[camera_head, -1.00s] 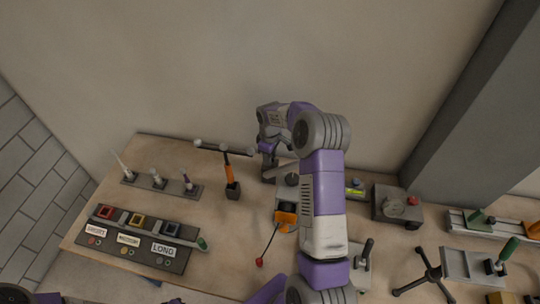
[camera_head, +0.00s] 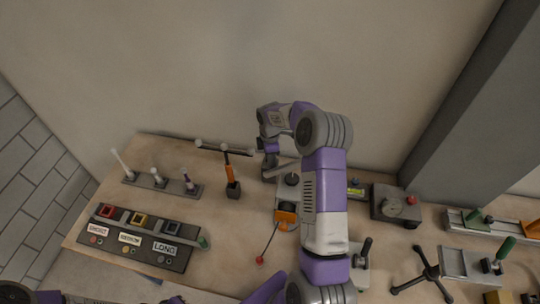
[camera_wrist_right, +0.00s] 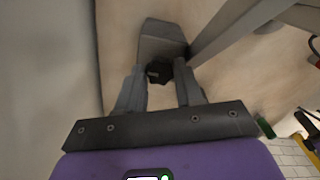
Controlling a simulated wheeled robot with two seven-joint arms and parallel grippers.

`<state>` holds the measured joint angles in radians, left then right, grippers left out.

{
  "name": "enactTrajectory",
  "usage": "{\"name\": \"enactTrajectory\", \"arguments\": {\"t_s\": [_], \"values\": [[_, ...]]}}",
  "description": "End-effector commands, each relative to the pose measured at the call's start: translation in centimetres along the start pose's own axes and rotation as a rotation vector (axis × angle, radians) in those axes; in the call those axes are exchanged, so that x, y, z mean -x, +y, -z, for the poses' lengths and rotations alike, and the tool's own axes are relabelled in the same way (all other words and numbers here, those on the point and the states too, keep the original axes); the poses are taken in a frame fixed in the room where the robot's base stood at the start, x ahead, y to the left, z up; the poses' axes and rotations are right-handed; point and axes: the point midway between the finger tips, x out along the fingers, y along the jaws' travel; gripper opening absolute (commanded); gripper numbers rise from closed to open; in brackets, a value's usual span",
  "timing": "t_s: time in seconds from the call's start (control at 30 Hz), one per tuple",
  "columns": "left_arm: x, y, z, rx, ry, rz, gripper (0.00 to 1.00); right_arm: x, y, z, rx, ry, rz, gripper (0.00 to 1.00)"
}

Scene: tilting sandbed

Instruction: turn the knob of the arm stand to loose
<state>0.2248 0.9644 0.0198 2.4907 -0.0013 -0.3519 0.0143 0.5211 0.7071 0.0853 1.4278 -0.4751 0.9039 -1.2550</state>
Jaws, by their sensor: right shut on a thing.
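The arm stand shows in the right wrist view as a grey block (camera_wrist_right: 162,40) with a dark faceted knob (camera_wrist_right: 160,72) in front of it. My right gripper (camera_wrist_right: 161,78) has its two fingers on either side of the knob and is shut on it. In the head view the right gripper (camera_head: 269,160) reaches down at the back of the table to the stand, whose grey arm (camera_head: 283,168) shows beside it. My own wrist and forearm hide much of the stand there. The knob's setting cannot be read. My left gripper is not in view.
A grey box with an orange part (camera_head: 286,212) stands just in front of the stand. A labelled panel (camera_head: 135,240) lies front left.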

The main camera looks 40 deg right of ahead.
Motion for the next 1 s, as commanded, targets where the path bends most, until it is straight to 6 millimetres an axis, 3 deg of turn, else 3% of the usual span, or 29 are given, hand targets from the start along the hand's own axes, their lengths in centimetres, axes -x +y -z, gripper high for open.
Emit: {"name": "enactTrajectory", "arguments": {"t_s": [0.43,0.47,0.6,1.0], "values": [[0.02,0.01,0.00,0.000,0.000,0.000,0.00,0.11,0.10,0.01,0.012,0.000,-0.004,0.05],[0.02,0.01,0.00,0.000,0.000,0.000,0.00,0.11,0.10,0.00,0.012,0.000,-0.004,0.37],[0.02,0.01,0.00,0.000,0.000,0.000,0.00,0.08,0.08,0.00,0.011,0.000,-0.003,0.59],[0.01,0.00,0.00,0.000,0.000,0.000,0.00,-0.04,-0.04,0.01,0.007,0.000,0.001,0.61]]}}
